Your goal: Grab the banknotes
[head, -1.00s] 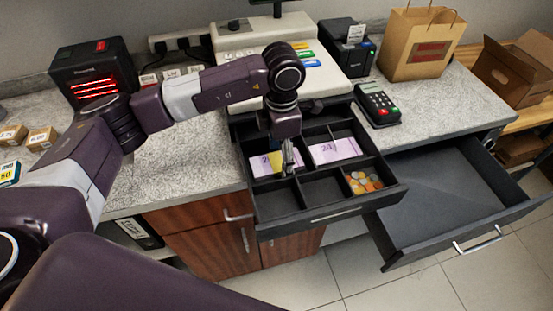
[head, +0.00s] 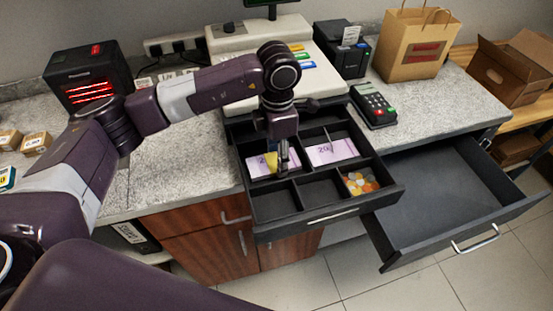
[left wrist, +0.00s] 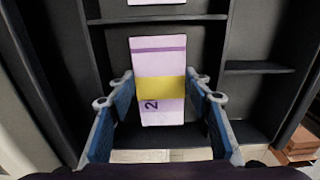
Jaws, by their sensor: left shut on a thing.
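A stack of lilac banknotes with a yellow band (head: 259,167) lies in a left compartment of the open cash drawer (head: 330,220). My left gripper (head: 283,166) reaches down into that compartment and is shut on this stack. In the left wrist view the banded stack (left wrist: 160,55) sits between the two blue fingers (left wrist: 160,98). The fingers hide part of it in the head view. A second lilac stack (head: 333,151) lies in the compartment to the right. My right gripper is not in view.
Coins (head: 359,183) fill the front right compartment. Dividers and drawer walls stand close around my gripper. The cash register (head: 225,48) is behind, with a card terminal (head: 373,104) on its right. A lower, empty drawer (head: 450,200) stands open at right.

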